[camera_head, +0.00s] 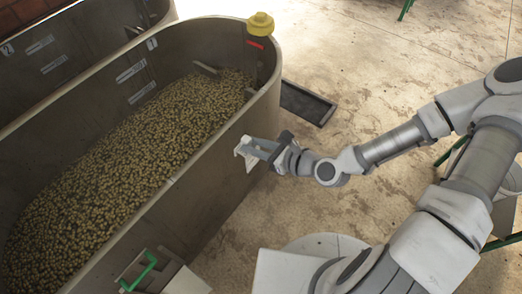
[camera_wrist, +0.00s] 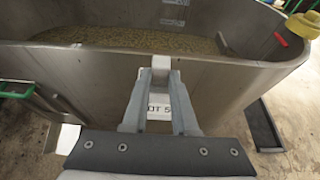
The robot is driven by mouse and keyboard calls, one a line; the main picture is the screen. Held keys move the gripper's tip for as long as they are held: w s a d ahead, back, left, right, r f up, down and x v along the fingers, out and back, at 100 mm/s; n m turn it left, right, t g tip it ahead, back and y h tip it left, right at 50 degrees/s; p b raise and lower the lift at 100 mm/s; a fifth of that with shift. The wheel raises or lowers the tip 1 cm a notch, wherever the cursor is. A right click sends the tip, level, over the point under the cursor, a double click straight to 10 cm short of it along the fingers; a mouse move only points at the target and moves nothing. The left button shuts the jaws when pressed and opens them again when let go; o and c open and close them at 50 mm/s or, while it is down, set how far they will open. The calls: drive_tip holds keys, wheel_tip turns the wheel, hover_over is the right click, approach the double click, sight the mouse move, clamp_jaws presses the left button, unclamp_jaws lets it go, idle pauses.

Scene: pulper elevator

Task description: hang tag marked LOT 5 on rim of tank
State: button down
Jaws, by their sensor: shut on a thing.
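My gripper (camera_head: 262,150) is shut on the white tag (camera_head: 246,153), just outside the near wall of the grey tank (camera_head: 205,200). In the wrist view, my gripper (camera_wrist: 160,98) pinches the tag (camera_wrist: 158,107) between its two fingers. The tag's visible print reads "OT 5"; the fingers cover part of its face. The tag's pale top piece (camera_wrist: 162,63) stands above the fingers, at the height of the tank's rim (camera_wrist: 110,52). I cannot tell if that top piece reaches over the rim or touches it. The tank holds many small greenish-brown fruits.
A yellow cap-like object (camera_head: 261,22) stands on the rim at the tank's far end, near a red piece (camera_head: 255,44). A dark tray (camera_head: 308,103) lies on the floor beside the tank. A green handle (camera_head: 140,271) shows at the bottom. Another tank is behind.

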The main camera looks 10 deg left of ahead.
drive_tip(key=shift+r+b+x, duration=0.2)
drive_tip(key=shift+b+x, duration=0.55)
drive_tip(key=shift+x, duration=1.35)
drive_tip(key=shift+r+b+x, duration=0.2)
drive_tip(key=shift+b+x, duration=0.55)
drive_tip(key=shift+x, duration=1.4)
drive_tip(key=shift+r+b+x, duration=0.15)
drive_tip(key=shift+b+x, duration=0.6)
drive_tip(key=shift+x, duration=1.35)
drive_tip(key=shift+w+a, duration=0.15)
drive_tip(key=shift+w, duration=0.05)
drive_tip(key=c, duration=0.6)
unclamp_jaws()
